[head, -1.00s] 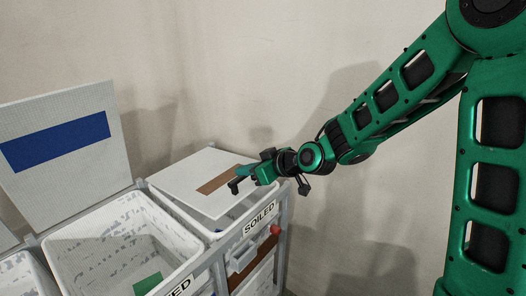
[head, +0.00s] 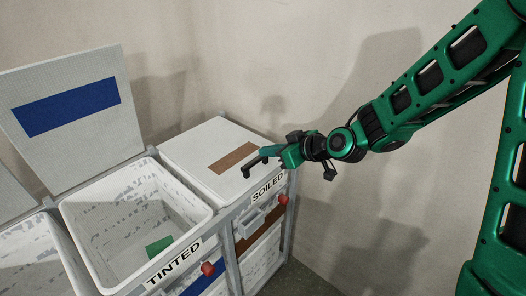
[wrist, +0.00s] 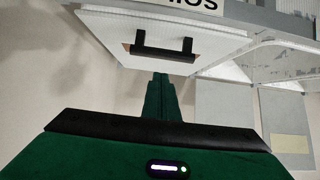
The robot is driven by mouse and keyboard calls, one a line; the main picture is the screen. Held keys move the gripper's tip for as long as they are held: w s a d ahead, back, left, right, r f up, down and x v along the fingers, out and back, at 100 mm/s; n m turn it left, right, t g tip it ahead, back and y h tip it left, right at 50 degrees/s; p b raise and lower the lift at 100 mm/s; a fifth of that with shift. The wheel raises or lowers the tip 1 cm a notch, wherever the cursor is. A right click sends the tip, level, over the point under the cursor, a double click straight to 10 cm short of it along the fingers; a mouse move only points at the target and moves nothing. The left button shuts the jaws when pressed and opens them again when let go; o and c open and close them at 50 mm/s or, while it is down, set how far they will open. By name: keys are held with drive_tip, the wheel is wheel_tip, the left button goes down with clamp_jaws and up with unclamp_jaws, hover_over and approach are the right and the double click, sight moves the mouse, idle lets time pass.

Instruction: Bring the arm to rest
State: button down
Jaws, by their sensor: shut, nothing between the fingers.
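My green arm reaches in from the right in the head view. That lid lies down over the bin labelled SOILED. Whether the fingers touch the lid I cannot tell.
The TINTED bin (head: 75,212) stands open left of the SOILED bin, with a green piece (head: 159,245) inside. Its blue-striped lid (head: 70,110) is raised. Red knobs (head: 208,268) stick out at the front. A plain wall stands behind; floor shows at the lower right.

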drive_tip(key=s+d+f, duration=0.4)
drive_tip(key=d, duration=0.1)
drive_tip(key=shift+s+d, duration=0.15)
drive_tip(key=shift+d, duration=0.05)
drive_tip(key=s+d+r+m+g+h, duration=0.1)
drive_tip(key=s+d+m+g+h, duration=0.2)
drive_tip(key=d, duration=0.8)
drive_tip(key=s+d+m+h, duration=0.3)
drive_tip(key=s+d+h, duration=0.15)
drive_tip(key=d, duration=0.65)
drive_tip(key=s+d+r+m+g, duration=0.2)
drive_tip(key=s+d+m, duration=0.3)
drive_tip(key=s, duration=0.5)
drive_tip(key=s+d+r+m+g+h, duration=0.1)
drive_tip(key=s+d+r+m+g, duration=0.2)
drive_tip(key=s+d, duration=0.5)
drive_tip(key=s+r+m, duration=0.1)
drive_tip(key=s+m, duration=0.1)
drive_tip(key=s, duration=0.1)
drive_tip(key=shift+s+d+r, duration=0.15)
drive_tip(key=shift+s+r, duration=0.15)
drive_tip(key=shift+r, duration=0.05)
drive_tip(key=shift+w+h, duration=0.15)
drive_tip(key=shift+h, duration=0.1)
drive_tip(key=shift+w+f, duration=0.25)
drive_tip(key=shift+w, duration=0.25)
